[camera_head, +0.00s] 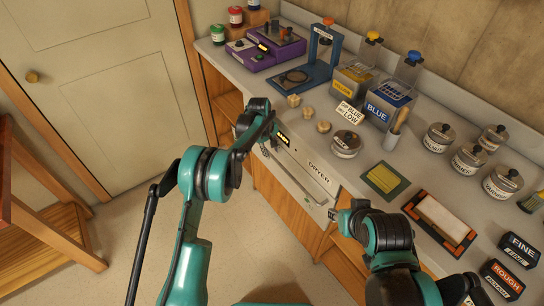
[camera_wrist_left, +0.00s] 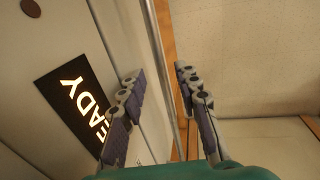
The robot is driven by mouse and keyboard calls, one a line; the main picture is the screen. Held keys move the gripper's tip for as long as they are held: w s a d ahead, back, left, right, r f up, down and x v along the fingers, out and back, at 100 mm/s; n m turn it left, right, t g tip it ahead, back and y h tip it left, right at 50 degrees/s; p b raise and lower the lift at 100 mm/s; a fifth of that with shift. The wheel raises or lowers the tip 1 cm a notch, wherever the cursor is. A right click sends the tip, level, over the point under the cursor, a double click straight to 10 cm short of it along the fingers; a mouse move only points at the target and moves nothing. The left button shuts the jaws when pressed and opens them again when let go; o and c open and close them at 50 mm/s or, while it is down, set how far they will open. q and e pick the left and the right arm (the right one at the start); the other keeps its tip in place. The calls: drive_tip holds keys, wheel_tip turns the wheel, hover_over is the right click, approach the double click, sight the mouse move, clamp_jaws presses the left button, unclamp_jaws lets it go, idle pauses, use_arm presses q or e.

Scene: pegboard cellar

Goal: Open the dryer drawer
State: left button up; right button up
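The dryer drawer (camera_head: 298,172) is a pale grey front set in the wooden counter, marked DRYER, with a lit display (camera_head: 282,140). In the left wrist view the display (camera_wrist_left: 80,103) reads READY, partly hidden by a finger. A thin metal handle bar (camera_wrist_left: 163,70) runs along the drawer front. My left gripper (camera_head: 262,122) is at the drawer's left end. In the left wrist view its fingers (camera_wrist_left: 160,108) are open, one on each side of the bar, with visible gaps. The drawer looks shut. My right gripper (camera_head: 335,214) is near the drawer's right end; its fingers are too small to read.
The counter (camera_head: 300,128) above holds blue and yellow tanks (camera_head: 382,105), several lidded jars (camera_head: 438,137), a green pad (camera_head: 385,180) and a framed tray (camera_head: 440,220). A wooden table (camera_head: 40,215) stands at left. The floor (camera_head: 250,255) before the drawer is clear.

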use_arm(q)
drive_tip(key=shift+w+d+f+b, duration=0.1)
drive_tip(key=shift+d+f+b, duration=0.1)
drive_tip(key=shift+f, duration=0.5)
drive_tip(key=shift+w+d+f+b, duration=0.1)
drive_tip(key=shift+f+b, duration=0.05)
drive_tip(key=shift+f, duration=0.55)
drive_tip(key=shift+a, duration=0.1)
clamp_jaws()
